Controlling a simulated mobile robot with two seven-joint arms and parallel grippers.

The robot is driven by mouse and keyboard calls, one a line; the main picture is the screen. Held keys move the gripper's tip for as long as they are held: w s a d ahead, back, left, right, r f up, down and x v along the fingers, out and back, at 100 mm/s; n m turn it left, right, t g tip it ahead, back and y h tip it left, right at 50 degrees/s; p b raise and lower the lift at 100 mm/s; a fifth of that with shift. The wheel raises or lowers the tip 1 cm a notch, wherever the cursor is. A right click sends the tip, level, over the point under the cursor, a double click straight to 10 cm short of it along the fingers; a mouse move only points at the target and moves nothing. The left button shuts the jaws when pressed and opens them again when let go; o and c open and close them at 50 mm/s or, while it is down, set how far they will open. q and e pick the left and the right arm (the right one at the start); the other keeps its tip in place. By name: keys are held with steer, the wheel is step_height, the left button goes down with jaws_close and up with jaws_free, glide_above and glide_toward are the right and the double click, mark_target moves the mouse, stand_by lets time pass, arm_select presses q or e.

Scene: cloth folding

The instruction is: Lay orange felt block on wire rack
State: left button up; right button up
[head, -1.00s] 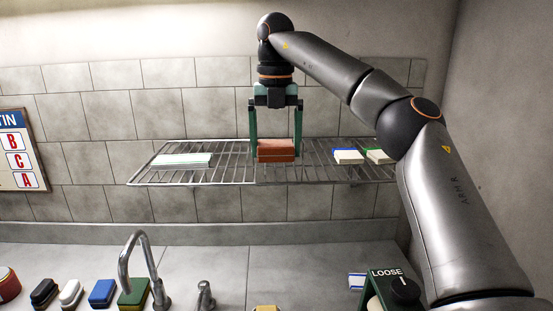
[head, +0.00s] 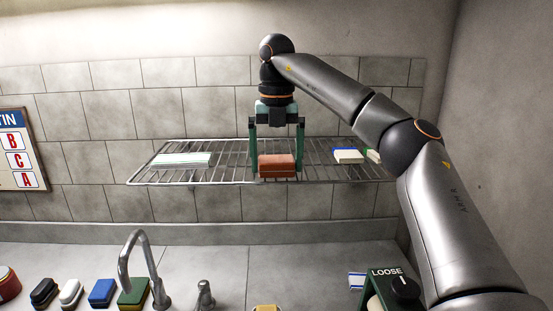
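The orange felt block (head: 277,166) is on the wire rack (head: 225,174), near the middle of its front part. It lies flat and looks level, with its lower edge at the rack's wires. My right gripper (head: 277,160) points straight down from above. Its two green fingers stand at the block's left and right sides and look shut on it. Any thin gap between fingers and block is too small to make out. My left gripper is not in view.
On the rack, a pale flat stack (head: 183,160) lies left and a white block with a blue edge (head: 348,156) lies right. Below are a tap (head: 140,262), several coloured blocks (head: 102,293) and a LOOSE-labelled device (head: 388,280). The rack is clear on both sides of the orange block.

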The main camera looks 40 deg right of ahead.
mark_target(277, 159)
steer(key=shift+r, duration=0.1)
steer(key=shift+r, duration=3.85)
